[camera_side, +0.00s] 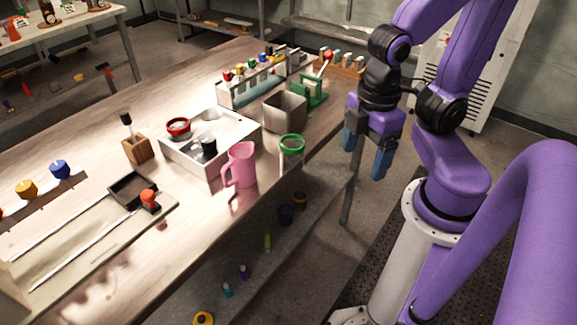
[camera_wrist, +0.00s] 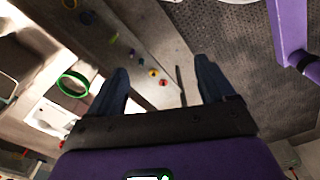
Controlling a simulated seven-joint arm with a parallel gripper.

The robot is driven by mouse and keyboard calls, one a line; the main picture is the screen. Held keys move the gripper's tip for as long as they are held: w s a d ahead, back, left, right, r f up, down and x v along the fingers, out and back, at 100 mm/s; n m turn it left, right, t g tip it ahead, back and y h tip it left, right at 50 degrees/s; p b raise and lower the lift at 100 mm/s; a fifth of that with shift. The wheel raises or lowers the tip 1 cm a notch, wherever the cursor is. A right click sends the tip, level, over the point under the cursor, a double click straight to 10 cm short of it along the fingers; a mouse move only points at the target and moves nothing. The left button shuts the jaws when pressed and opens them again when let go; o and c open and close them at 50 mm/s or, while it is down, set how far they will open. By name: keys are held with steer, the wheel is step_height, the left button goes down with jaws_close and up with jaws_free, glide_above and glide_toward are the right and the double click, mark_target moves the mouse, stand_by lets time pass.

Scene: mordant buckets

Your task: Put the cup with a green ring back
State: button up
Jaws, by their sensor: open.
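The cup with a green ring (camera_side: 291,144) stands upright near the table's front edge, right of a pink jug. Its body looks clear or pale below the ring. It also shows at the left of the wrist view (camera_wrist: 73,84), outside my fingers. My gripper (camera_side: 367,152) is open and empty, pointing down beyond the table edge, to the right of the cup and apart from it. Its two blue fingers also show spread in the wrist view (camera_wrist: 161,82). A white tray (camera_side: 181,158) holds a red-ringed cup (camera_side: 178,127), a dark cup (camera_side: 209,147) and clear pieces.
The pink jug (camera_side: 241,165) stands between the tray and the green-ringed cup. A grey square container (camera_side: 285,111) and a green stand (camera_side: 310,91) are behind the cup. A rack of colored-capped bottles (camera_side: 250,85) stands farther back. A lower shelf (camera_side: 255,262) holds small items.

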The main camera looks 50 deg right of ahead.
steer(key=shift+f, duration=0.1)
steer(key=c, duration=0.5)
steer(key=shift+w+d+f+m, duration=0.15)
steer(key=shift+w+d+m, duration=0.1)
steer(key=shift+m, duration=0.25)
steer(key=c, duration=0.5)
steer(key=w+m, duration=0.1)
steer(key=w+d+f+m+g, duration=0.1)
steer(key=m, duration=0.1)
steer(key=w+d+m+h, duration=0.1)
steer(key=shift+w+f, duration=0.15)
steer(key=shift+f, duration=0.25)
jaws_close()
steer(key=w+d+f+m+g+y, duration=0.2)
steer(key=w+d+f+m+g, duration=0.25)
steer(key=d+m, duration=0.65)
step_height(320, 180, down, 3)
steer(key=s+m+g+y, duration=0.2)
steer(key=m+y, duration=0.3)
steer(key=m, duration=0.6)
steer(key=m+t+y, duration=0.7)
steer(key=m+t, duration=1.3)
steer(key=m, duration=1)
glide_toward(299, 164)
steer(key=a, duration=0.4)
steer(key=shift+w, duration=1.9)
